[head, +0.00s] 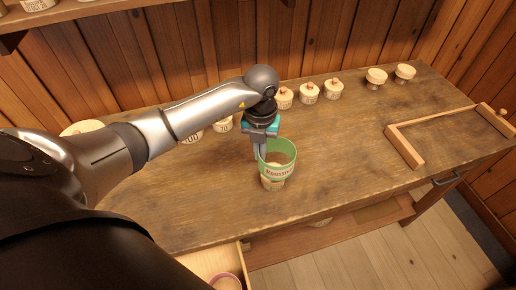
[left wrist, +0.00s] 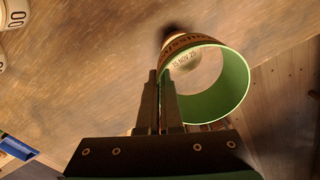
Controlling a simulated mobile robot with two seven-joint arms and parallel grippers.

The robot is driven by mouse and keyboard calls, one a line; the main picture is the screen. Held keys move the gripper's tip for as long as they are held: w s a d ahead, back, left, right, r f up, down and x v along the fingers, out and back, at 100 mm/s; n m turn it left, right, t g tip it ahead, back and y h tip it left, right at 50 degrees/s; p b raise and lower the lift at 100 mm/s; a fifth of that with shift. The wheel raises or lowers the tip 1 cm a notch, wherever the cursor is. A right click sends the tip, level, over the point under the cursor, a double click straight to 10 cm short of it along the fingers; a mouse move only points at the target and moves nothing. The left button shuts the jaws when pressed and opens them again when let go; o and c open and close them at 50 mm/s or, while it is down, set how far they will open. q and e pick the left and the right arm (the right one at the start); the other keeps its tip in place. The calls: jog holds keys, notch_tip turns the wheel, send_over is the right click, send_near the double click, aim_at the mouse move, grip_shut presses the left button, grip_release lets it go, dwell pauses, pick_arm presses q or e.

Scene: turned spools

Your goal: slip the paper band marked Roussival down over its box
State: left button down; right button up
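The Roussival paper band (head: 279,171) is a ring, green inside and cream outside with dark lettering. It is held over a small cream round box (head: 271,184), whose lower part shows beneath it in the head view. I cannot tell whether the band's lower edge surrounds the box top. My left gripper (head: 262,152) is shut on the band's wall at its left side. In the left wrist view the fingers (left wrist: 162,112) pinch the rim of the band (left wrist: 235,85), and date lettering shows inside the ring. My right gripper is not in view.
Several lidded cream boxes (head: 308,94) stand at the back of the wooden table (head: 340,170). Two spools (head: 376,77) stand further right. A wooden frame (head: 440,118) lies at the right. An open drawer (head: 215,262) holds a round item (head: 227,283). The table right of the band is clear.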

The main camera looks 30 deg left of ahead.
pick_arm(q)
jog(key=shift+s+a+f+n+b, duration=0.15)
jog(key=shift+f+n+b, duration=0.15)
jog(key=shift+f+b, duration=0.5)
jog(key=shift+a+f+n+b, duration=0.15)
jog(key=shift+f+n+b, duration=0.15)
jog(key=shift+f+b, duration=0.45)
jog(key=shift+f, duration=0.15)
jog(key=shift+p, duration=0.35)
jog(key=shift+f, duration=0.25)
jog(key=shift+f+b, duration=0.45)
jog(key=shift+b, duration=0.05)
jog(key=shift+f, duration=0.25)
jog(key=shift+f+b, duration=0.25)
jog(key=shift+b, duration=0.05)
